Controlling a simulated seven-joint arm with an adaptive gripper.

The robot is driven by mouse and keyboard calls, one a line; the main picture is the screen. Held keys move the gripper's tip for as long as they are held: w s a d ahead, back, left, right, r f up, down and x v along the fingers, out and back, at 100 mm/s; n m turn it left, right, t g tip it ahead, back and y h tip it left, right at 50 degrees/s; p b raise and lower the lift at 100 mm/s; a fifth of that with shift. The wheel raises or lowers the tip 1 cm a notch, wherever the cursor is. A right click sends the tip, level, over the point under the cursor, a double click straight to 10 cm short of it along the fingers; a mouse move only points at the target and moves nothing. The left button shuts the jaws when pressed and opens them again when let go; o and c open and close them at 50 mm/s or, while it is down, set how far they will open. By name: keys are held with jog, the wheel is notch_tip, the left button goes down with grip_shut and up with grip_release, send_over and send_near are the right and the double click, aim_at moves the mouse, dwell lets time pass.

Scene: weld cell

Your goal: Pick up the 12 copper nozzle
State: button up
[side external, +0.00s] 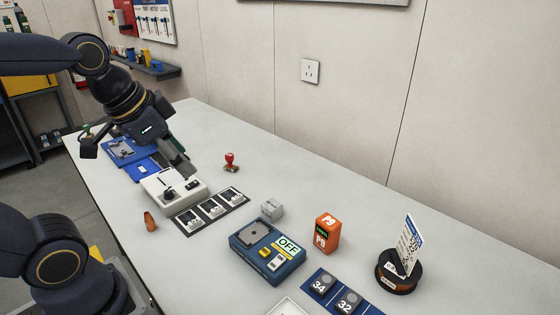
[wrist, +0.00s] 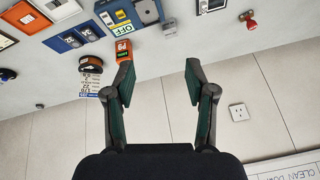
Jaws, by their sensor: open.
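A small copper-brown piece (side external: 150,221) stands near the front-left edge of the table in the side view. It looks like the copper nozzle, but no number on it can be read. It does not show in the wrist view. My gripper (side external: 182,165) is above the white device at the table's left part, behind and to the right of the copper piece and apart from it. In the wrist view my gripper (wrist: 160,75) has its two fingers spread wide with nothing between them, tilted toward the wall.
A white device (side external: 172,193) and a blue tray (side external: 126,149) are near my gripper. A red-knobbed stamp (side external: 231,161), a blue OFF box (side external: 267,250), an orange box (side external: 327,234) and a black round holder (side external: 398,272) stand on the table.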

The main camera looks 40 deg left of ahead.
jog(key=w+a+f+g, duration=0.2)
jog(key=w+a+f, duration=0.1)
jog(key=a, duration=0.5)
jog(key=n+g, duration=0.3)
jog(key=n, duration=0.2)
send_over(146, 213)
notch_tip(146, 213, down, 10)
notch_tip(146, 213, down, 16)
jog(key=shift+r, duration=0.1)
grip_shut()
